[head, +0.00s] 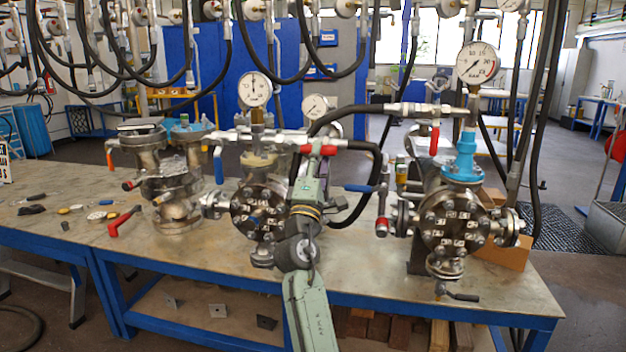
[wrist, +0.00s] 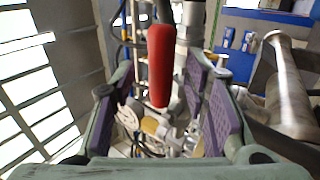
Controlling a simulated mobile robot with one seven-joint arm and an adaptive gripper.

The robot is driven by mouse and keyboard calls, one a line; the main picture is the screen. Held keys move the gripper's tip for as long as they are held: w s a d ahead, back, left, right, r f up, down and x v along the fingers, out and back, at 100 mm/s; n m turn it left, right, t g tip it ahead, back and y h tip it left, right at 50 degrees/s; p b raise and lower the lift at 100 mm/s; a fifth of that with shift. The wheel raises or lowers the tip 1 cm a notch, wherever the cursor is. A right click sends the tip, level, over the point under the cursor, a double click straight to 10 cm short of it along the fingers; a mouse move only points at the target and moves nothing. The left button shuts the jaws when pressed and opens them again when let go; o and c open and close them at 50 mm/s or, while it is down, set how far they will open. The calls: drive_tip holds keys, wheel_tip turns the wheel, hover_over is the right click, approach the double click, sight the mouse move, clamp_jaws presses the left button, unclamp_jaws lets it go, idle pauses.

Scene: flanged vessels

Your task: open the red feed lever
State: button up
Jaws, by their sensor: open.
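The red feed lever (head: 321,150) lies level along the pipework over the middle vessel (head: 257,212) in the head view. In the wrist view the red lever (wrist: 160,66) shows upright between the two purple-padded fingers. My gripper (head: 313,163) is just below and in front of the lever in the head view. In the wrist view my gripper (wrist: 162,82) is open, with a gap visible on both sides of the lever. Whether a pad touches the lever cannot be told. My arm hides part of the middle vessel's right side.
A blue lever (head: 218,166) hangs left of the middle vessel, and another blue lever (head: 358,188) is at right. The right vessel (head: 455,222) carries a hanging red lever (head: 434,138). Black hoses (head: 372,165) loop close by. Loose tools lie on the bench's (head: 60,180) left.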

drive_tip(key=v, duration=0.9)
idle(0.9)
